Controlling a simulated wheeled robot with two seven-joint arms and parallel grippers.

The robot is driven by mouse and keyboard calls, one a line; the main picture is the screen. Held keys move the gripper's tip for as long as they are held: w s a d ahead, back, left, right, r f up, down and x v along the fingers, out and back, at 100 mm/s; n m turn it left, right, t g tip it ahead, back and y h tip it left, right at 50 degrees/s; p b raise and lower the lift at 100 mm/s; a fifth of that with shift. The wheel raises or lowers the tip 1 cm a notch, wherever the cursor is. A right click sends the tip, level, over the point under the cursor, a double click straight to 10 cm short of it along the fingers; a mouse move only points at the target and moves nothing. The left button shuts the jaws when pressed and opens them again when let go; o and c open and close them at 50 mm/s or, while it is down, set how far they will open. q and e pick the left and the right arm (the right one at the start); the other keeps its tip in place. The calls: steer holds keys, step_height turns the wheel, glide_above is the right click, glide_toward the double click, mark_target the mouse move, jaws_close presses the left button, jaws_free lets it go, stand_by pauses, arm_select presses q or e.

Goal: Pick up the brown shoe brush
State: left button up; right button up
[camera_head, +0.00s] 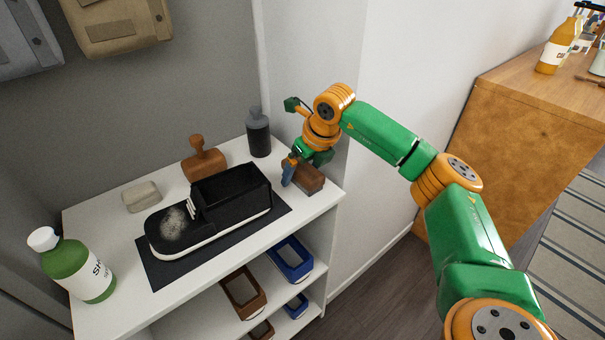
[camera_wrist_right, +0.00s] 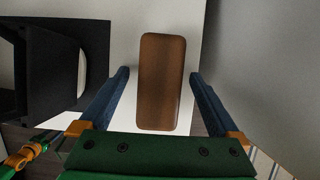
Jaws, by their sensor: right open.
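The brown shoe brush (camera_head: 308,180) is a rounded brown block on the white shelf's top, near its right end. In the right wrist view the brush (camera_wrist_right: 161,82) lies lengthwise between the two blue fingers, with a gap on each side. My right gripper (camera_head: 301,171) is open and reaches down over the brush from above; it also shows in the wrist view (camera_wrist_right: 160,76). One blue finger stands at the brush's left side, and the gripper hides part of the brush in the head view. My left gripper is not in view.
A black shoe (camera_head: 230,195) on a dark mat (camera_head: 160,270) stands left of the brush. A dark bottle (camera_head: 258,135), a brown knob-handled tool (camera_head: 203,165), a pale block (camera_head: 141,197) and a green bottle (camera_head: 85,275) share the shelf top (camera_head: 110,205). The wall is close behind.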

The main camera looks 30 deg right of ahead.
mark_target(299, 164)
steer(key=c, duration=1.5)
steer(key=shift+r, duration=0.35)
step_height(299, 164, up, 3)
steer(key=shift+w+r+p, duration=0.1)
steer(key=shift+r+p, duration=0.05)
steer(key=shift+p, duration=0.15)
steer(key=s+r, duration=0.3)
steer(key=shift+s+a+r+b, duration=0.25)
steer(key=shift+a+r+b, duration=0.1)
steer(key=shift+r, duration=0.05)
steer(key=s+r, duration=0.2)
steer(key=s, duration=0.1)
steer(key=s+a+r, duration=0.1)
steer(key=s, duration=0.3)
steer(key=s+a+r, duration=0.1)
steer(key=s+r, duration=0.1)
steer(key=s, duration=0.1)
steer(key=shift+s+r, duration=0.25)
steer(key=shift+r, duration=0.1)
